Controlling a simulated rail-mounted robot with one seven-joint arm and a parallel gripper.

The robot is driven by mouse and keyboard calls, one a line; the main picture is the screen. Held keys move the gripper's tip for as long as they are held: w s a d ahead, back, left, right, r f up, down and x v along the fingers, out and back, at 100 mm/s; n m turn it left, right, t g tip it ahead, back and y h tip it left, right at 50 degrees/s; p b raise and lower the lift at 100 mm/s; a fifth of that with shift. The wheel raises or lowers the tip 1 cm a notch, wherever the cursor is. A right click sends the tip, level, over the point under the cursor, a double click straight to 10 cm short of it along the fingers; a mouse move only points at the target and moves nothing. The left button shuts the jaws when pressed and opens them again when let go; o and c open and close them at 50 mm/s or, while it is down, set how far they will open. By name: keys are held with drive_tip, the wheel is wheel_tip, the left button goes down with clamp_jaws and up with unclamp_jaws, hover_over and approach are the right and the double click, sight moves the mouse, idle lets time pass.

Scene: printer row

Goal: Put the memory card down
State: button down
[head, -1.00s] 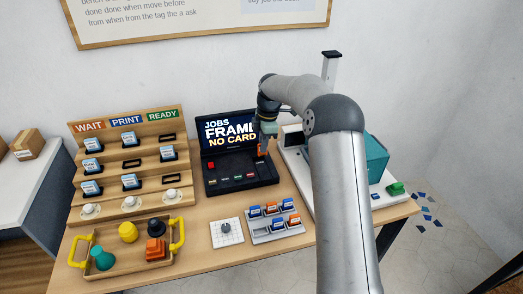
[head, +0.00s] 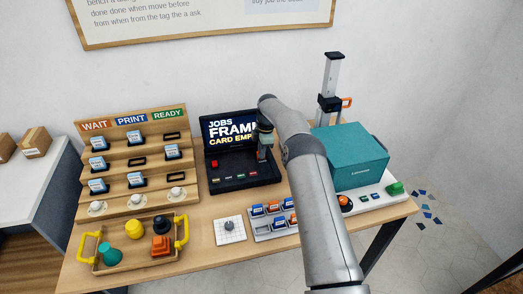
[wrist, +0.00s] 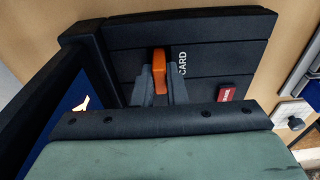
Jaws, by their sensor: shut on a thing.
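The memory card (wrist: 160,62) shows in the wrist view as an orange piece between the two grey fingers of my gripper (wrist: 160,88). My gripper is shut on it, beside the white "CARD" lettering on the black console (wrist: 222,30). The card's lower end is hidden, so I cannot tell how deep it sits in the console. In the head view my gripper (head: 262,155) is at the right part of the console (head: 225,182), and the card is mostly hidden. The screen (head: 226,128) above reads "JOBS", "FRAM…" and "CARD EMP…", partly covered by my arm.
A grey card tray (head: 263,236) with several blue and orange cards stands in front. A white gridded pad with a knob (head: 230,230) is beside it. A wooden rack (head: 135,160) and a yellow-handled tray (head: 140,262) stand left. A teal printer (head: 350,155) stands right.

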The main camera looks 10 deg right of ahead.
drive_tip(key=shift+f, duration=0.15)
drive_tip(key=c, duration=1.5)
unclamp_jaws()
drive_tip(key=shift+o, duration=0.2)
